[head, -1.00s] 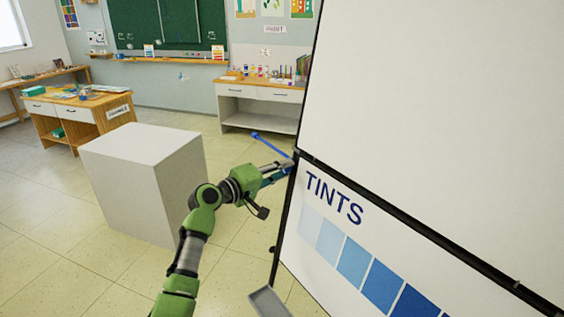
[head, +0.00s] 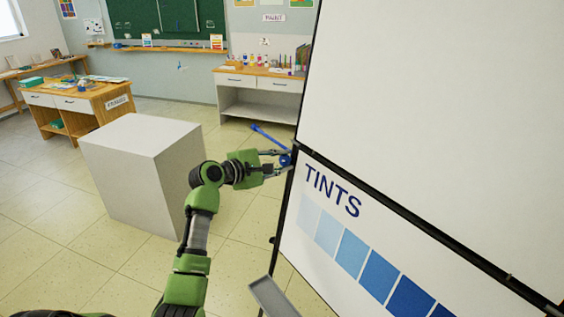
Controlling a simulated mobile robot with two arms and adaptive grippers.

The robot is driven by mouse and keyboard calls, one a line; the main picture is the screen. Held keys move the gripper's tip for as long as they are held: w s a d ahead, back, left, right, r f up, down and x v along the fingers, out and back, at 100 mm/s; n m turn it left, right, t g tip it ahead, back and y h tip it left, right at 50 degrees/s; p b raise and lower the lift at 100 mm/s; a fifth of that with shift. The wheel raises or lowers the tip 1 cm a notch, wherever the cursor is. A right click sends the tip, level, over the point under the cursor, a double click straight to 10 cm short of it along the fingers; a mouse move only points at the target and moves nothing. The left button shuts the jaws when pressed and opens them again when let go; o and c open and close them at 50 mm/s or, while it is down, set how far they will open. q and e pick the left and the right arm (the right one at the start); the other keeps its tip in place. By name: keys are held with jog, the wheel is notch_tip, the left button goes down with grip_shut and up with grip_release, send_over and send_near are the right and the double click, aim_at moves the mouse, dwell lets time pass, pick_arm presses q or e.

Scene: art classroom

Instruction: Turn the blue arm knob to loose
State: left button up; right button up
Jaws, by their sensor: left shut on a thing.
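The board (head: 430,110) with a "TINTS" sheet (head: 335,235) fills the right side of the head view. A thin blue arm (head: 268,136) sticks out up and to the left from its left edge. A round blue knob (head: 286,160) sits at that edge, just below the blue arm's near end. My left gripper (head: 284,160) reaches in from the left and is shut on the blue knob, with a finger above and a finger below it. Part of the knob is hidden by the fingers. Any marking on the knob is too small to read. My right gripper is out of view.
A pale grey block (head: 140,175) stands on the floor left of my left arm. A small grey tray (head: 272,297) juts from the board's lower left. A wooden-topped cabinet (head: 262,95) and a desk (head: 75,105) stand farther back. Floor between them is clear.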

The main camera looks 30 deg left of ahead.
pick_arm(q)
jog(key=shift+n, duration=0.6)
jog(key=o, duration=1.1)
jog(key=shift+a, duration=0.1)
jog(key=shift+o, duration=0.2)
jog(key=v, duration=1.2)
jog(key=shift+r, duration=0.2)
jog(key=shift+w, duration=0.1)
